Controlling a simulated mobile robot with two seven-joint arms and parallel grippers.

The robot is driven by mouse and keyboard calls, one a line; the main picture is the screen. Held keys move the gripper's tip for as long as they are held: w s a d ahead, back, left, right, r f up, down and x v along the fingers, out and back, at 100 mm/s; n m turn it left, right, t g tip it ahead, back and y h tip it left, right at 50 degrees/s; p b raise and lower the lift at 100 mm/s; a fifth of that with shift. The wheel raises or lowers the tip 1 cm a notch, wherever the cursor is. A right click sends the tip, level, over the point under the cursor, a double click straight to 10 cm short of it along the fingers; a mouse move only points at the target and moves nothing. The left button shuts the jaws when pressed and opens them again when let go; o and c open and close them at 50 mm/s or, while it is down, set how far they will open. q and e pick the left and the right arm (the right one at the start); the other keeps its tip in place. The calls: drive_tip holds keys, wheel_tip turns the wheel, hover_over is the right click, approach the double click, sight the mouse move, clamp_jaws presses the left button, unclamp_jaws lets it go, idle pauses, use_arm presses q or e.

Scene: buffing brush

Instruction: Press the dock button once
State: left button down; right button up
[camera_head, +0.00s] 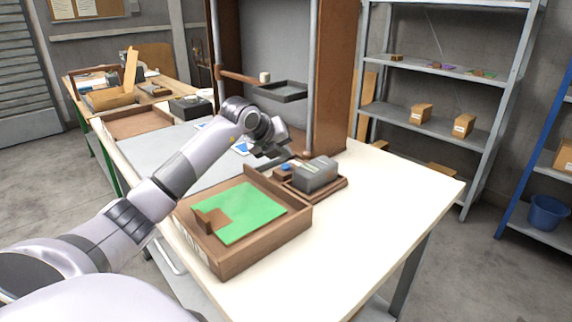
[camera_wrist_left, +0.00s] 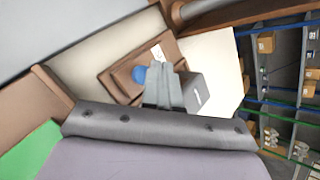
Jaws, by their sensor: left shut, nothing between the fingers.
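The dock is a brown wooden base (camera_head: 328,190) with a grey block (camera_head: 316,174) on it and a round blue button (camera_head: 286,167) at its left end. In the left wrist view the blue button (camera_wrist_left: 139,74) shows just left of my fingertips, beside the grey block (camera_wrist_left: 203,93). My left gripper (camera_head: 284,155) is shut and empty, close to the button in the head view. I cannot tell whether the fingers touch the dock. The shut fingers also show in the left wrist view (camera_wrist_left: 163,75). My right gripper is not in view.
A wooden tray (camera_head: 262,258) with a green sheet (camera_head: 250,212) stands in front of the dock. A brown cabinet frame (camera_head: 335,75) with a small dark shelf (camera_head: 281,92) rises behind. The white table (camera_head: 385,215) is clear to the right.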

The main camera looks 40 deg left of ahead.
sight(283, 167)
use_arm(q)
drive_tip(key=shift+r+p, duration=1.8)
drive_tip(key=shift+r, duration=0.75)
drive_tip(key=shift+f, duration=0.1)
